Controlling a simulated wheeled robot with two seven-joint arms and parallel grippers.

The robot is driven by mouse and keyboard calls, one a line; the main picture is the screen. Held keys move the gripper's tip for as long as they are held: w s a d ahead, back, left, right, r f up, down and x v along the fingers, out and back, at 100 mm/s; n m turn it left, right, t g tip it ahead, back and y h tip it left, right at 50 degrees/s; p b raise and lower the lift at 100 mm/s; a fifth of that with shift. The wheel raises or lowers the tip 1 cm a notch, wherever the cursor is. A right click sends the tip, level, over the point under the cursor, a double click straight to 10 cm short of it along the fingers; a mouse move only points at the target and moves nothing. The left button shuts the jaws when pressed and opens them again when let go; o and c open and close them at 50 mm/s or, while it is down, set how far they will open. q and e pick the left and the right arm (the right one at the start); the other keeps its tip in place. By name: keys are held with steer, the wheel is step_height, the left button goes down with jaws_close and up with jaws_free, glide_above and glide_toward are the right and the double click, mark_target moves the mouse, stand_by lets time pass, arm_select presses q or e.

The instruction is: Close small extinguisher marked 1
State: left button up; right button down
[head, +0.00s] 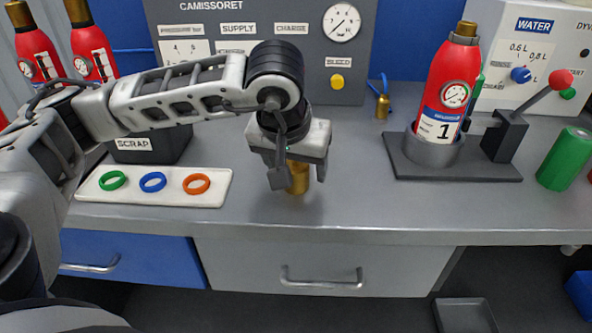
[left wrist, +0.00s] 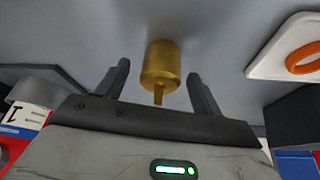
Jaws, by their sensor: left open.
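The small red extinguisher marked 1 (head: 447,85) stands tilted in the picture in a grey round holder (head: 434,152) on a dark base plate, with a brass neck at its top. In the left wrist view, part of its label (left wrist: 25,117) shows at the left edge. A brass cylindrical piece with a thin stem (head: 298,178) stands on the counter; the left wrist view shows it too (left wrist: 160,65). My left gripper (head: 300,174) points down over this piece, open, with one finger on each side and a visible gap to each. My right gripper is out of view.
A white tray (head: 150,200) with green, blue and orange rings lies left of my gripper, before a scrap bin (head: 150,148). A red-knobbed lever (head: 540,95) and green cylinder (head: 565,160) stand right. A small brass part (head: 382,104) lies behind. The counter between gripper and holder is clear.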

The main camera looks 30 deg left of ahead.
arm_select(q)
steer(key=shift+f, duration=0.1)
steer(key=c, duration=1.2)
